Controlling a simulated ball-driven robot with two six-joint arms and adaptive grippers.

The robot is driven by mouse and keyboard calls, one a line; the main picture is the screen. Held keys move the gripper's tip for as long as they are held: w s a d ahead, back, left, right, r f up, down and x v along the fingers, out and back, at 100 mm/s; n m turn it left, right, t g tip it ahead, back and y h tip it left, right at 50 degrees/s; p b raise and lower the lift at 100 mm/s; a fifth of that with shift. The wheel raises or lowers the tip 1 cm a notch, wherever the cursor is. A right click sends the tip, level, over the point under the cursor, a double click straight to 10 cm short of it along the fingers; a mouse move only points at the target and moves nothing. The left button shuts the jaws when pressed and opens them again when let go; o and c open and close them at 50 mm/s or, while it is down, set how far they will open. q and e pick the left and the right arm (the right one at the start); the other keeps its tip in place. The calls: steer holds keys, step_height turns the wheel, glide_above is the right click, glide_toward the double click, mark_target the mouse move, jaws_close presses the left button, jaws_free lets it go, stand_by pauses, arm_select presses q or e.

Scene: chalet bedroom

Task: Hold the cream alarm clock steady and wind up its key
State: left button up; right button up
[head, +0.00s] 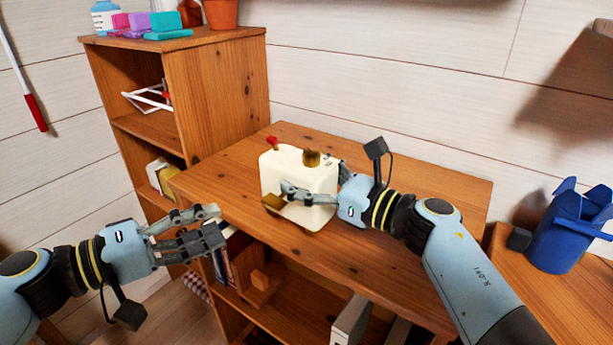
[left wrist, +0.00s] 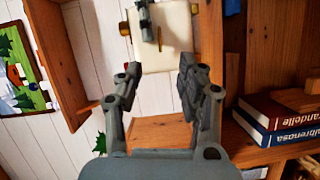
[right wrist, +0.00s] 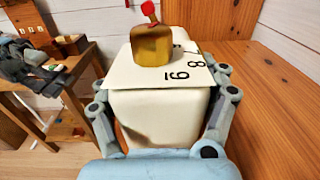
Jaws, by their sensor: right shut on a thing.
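The cream alarm clock (head: 309,168) is on the wooden desk, near its front left edge. It has a brass bell (right wrist: 152,45) and a red-tipped part on top, and black numerals on one face. A flat brass key (head: 272,203) sticks out from its near left face; it appears as a thin upright bar (left wrist: 160,38) in the left wrist view. My right gripper (head: 287,190) is shut on the clock's body, one finger on each side. My left gripper (head: 220,223) is open and empty, left of and below the clock, apart from the key.
The desk top (head: 420,190) is clear right of the clock. A taller shelf unit (head: 225,90) rises at the back left. Books (left wrist: 285,115) and small items fill the shelves under the desk. A blue container (head: 560,235) stands at the right.

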arm_select(q)
steer(key=o, duration=0.4)
steer(key=shift+n, duration=0.4)
steer(key=n+t+y, duration=0.4)
steer(key=n+t, duration=0.1)
steer(key=n, duration=1.7)
glide_toward(269, 205)
steer(key=x, duration=0.8)
steer(key=shift+w+d, duration=0.15)
steer(key=shift+w, duration=0.15)
